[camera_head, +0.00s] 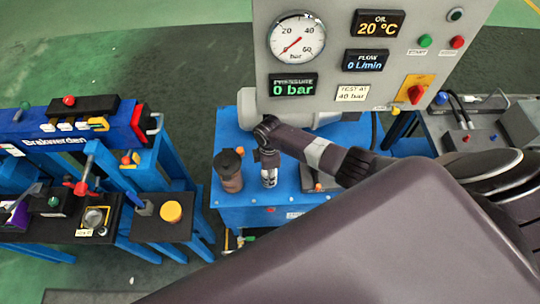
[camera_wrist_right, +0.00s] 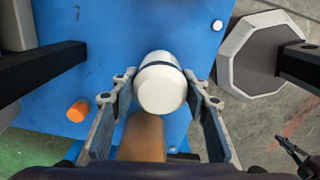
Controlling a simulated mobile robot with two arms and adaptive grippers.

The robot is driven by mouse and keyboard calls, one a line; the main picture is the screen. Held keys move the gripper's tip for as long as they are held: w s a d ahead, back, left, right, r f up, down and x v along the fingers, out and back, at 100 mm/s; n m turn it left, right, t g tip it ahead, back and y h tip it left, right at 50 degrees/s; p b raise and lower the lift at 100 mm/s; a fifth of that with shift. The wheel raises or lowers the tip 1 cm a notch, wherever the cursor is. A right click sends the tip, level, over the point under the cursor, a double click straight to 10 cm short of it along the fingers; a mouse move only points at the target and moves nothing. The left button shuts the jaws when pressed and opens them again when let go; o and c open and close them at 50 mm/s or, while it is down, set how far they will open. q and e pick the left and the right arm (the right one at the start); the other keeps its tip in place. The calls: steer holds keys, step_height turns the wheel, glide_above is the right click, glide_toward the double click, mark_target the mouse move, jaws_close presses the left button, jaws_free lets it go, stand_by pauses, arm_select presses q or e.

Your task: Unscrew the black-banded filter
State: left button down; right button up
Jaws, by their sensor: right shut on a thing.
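In the right wrist view the black-banded filter (camera_wrist_right: 162,88) is a white, rounded cylinder with a thin dark band, seen end-on over the blue stand (camera_wrist_right: 110,25). My right gripper (camera_wrist_right: 160,95) has its fingers on both sides of the filter and is shut on it. In the head view my right gripper (camera_head: 268,170) points down over the blue stand and largely hides the filter. I cannot tell whether its thread is engaged.
A brown cylinder (camera_head: 228,172) with a dark top stands just left of my right gripper. The grey panel (camera_head: 340,75) behind reads 0 bar and 0 L/min. An orange cap (camera_wrist_right: 78,110) is at left. A bench (camera_head: 100,225) with tools stands at left.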

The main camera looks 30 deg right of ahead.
steer(key=shift+w+r, duration=0.1)
steer(key=n+b, duration=0.1)
steer(key=n, duration=0.2)
steer(key=shift+n, duration=1.1)
steer(key=shift+r, duration=0.15)
steer(key=shift+r+p, duration=1.75)
steer(key=shift+r, duration=0.15)
steer(key=shift+a, duration=0.1)
